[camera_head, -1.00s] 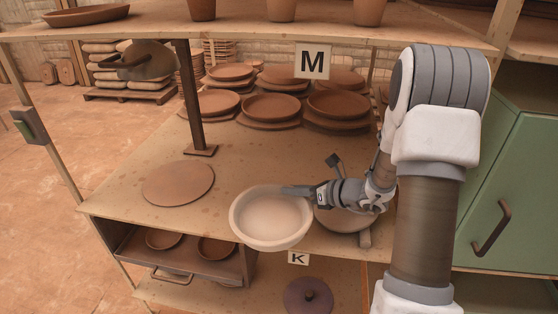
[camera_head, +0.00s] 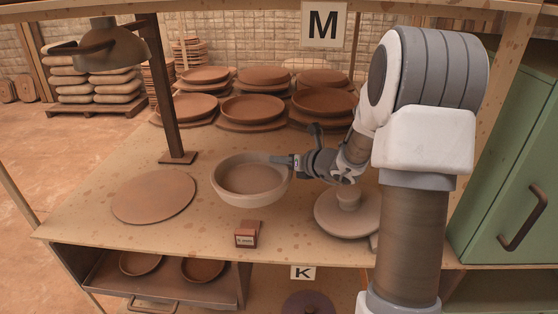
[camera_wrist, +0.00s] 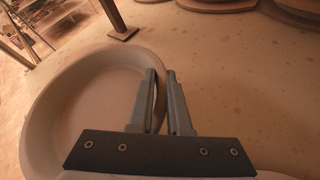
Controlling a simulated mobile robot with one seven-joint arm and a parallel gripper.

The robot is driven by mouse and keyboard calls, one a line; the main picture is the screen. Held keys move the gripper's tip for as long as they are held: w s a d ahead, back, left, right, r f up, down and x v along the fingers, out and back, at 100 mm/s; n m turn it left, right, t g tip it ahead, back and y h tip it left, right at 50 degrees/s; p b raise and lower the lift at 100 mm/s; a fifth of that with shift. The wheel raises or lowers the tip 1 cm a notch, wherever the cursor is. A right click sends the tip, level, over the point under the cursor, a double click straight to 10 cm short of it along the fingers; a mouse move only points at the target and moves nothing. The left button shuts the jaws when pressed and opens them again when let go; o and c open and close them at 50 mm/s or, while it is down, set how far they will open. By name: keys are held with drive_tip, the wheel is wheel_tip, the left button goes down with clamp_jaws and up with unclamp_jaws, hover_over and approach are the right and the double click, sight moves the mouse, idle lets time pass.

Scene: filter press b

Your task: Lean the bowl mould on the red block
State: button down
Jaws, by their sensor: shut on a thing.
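The bowl mould (camera_head: 250,199) is a pale, wide, shallow round bowl, about level over the shelf top, behind the red block. I cannot tell whether its base touches the shelf. My gripper (camera_head: 274,159) reaches it from the right and is shut on its rim at the back right. In the wrist view the bowl mould (camera_wrist: 62,88) fills the left side, with its rim between the fingers of my gripper (camera_wrist: 161,73). The red block (camera_head: 247,234) is small, has a pale label on its front, and stands near the shelf's front edge, apart from the bowl.
A flat brown disc (camera_head: 153,197) lies left of the bowl. A round pale piece with a knob (camera_head: 347,216) stands at the right, under my arm. A dark lamp post (camera_head: 172,105) rises behind. Stacked plates (camera_head: 252,107) fill the back. The shelf (camera_head: 110,232) is bare at front left.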

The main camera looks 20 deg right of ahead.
drive_tip(key=shift+f+b, duration=3.05)
drive_tip(key=shift+f, duration=0.8)
drive_tip(key=shift+f+b, duration=0.35)
drive_tip(key=c, duration=0.8)
unclamp_jaws()
drive_tip(key=shift+f, duration=0.15)
drive_tip(key=shift+s, duration=0.1)
drive_tip(key=shift+s+d+r, duration=0.15)
drive_tip(key=shift+s+r, duration=0.05)
drive_tip(key=shift+r, duration=0.05)
drive_tip(key=p+v, duration=0.3)
drive_tip(key=v, duration=1.3)
drive_tip(key=shift+s+d, duration=0.1)
drive_tip(key=shift+s, duration=0.3)
drive_tip(key=shift+r+p, duration=0.1)
drive_tip(key=shift+p, duration=0.2)
